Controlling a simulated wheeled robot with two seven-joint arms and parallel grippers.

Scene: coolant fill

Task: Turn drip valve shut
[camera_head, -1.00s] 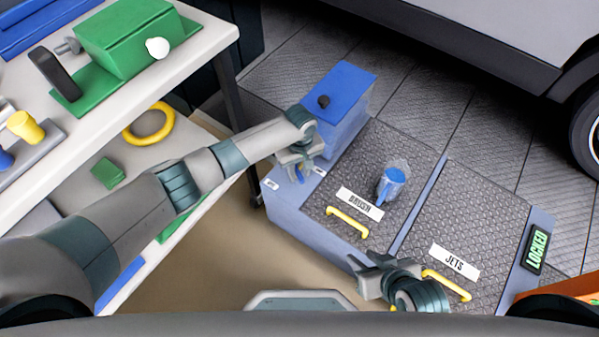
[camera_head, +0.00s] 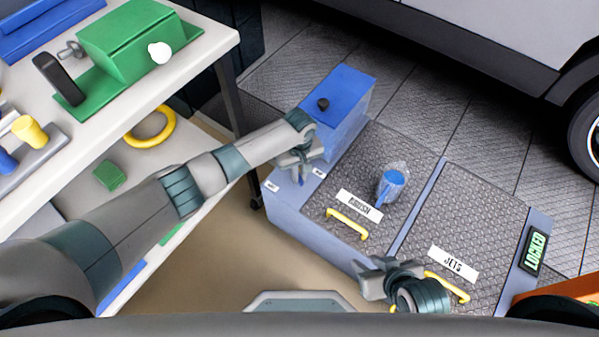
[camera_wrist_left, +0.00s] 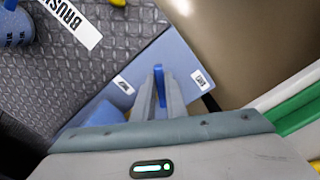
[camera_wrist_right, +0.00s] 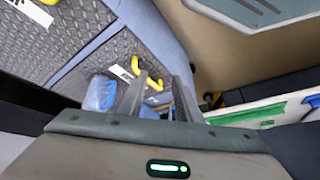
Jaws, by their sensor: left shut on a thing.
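The drip valve's blue lever (camera_wrist_left: 159,85) stands between the two fingers of my left gripper (camera_wrist_left: 162,90) in the left wrist view. The fingers are shut on it. Small white labels (camera_wrist_left: 122,84) (camera_wrist_left: 202,79) lie on either side of it, too small to read. In the head view my left gripper (camera_head: 299,172) is at the near left corner of the blue-grey cabinet (camera_head: 318,218) and mostly hides the lever. My right gripper (camera_head: 374,278) is open and empty near the cabinet's front edge; its spread fingers also show in the right wrist view (camera_wrist_right: 158,100).
The blue tank (camera_head: 345,88) with a black cap rises behind my left gripper. A blue jug (camera_head: 391,184) stands on the textured lid near a yellow handle (camera_head: 347,224). A LOCKED sign (camera_head: 535,250) glows at right. The white bench (camera_head: 190,75) is at left.

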